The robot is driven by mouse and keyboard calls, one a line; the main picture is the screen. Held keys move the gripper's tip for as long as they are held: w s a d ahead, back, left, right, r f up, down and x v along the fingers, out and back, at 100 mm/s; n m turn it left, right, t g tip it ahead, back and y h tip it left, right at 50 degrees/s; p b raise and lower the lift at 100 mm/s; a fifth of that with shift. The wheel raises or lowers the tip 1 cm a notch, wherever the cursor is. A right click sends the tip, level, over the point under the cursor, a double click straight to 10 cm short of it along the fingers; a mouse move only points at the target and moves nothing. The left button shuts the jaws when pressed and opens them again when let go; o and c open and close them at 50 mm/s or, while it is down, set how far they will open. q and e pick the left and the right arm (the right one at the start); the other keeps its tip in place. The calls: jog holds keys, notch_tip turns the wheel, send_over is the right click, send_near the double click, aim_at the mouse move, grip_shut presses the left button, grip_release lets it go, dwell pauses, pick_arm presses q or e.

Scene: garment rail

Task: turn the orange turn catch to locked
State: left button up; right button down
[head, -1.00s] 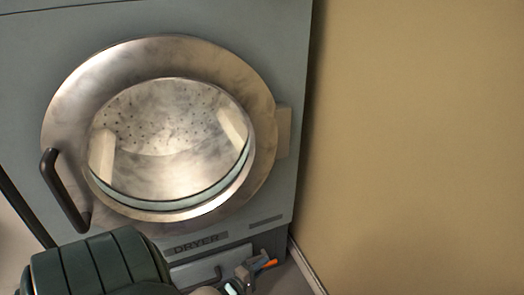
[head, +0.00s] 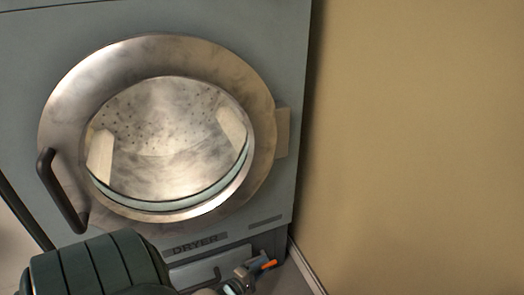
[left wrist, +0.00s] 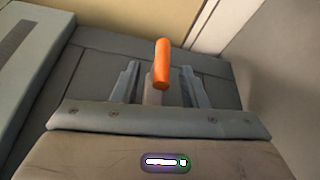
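The orange turn catch (left wrist: 162,63) stands out in the left wrist view, its handle pointing up and away in the picture. In the head view only a small orange piece of the catch (head: 268,264) shows, low beside the dryer's foot. My left gripper (left wrist: 163,80) is open, one finger on each side of the catch, with gaps visible on both sides. In the head view my left gripper (head: 246,276) is at the bottom edge, partly cut off. My right gripper is in neither view.
The grey dryer (head: 150,20) with a round metal door (head: 70,105) and a black handle (head: 62,190) fills the left. A lower drawer front (head: 195,272) lies behind my left gripper. A tan wall (head: 420,140) closes off the right.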

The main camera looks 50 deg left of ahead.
pick_arm(q)
jog(key=s+p, duration=0.2)
jog(key=s, duration=0.8)
jog(key=shift+s+d+r+p, duration=0.3)
jog(key=shift+r+p, duration=0.05)
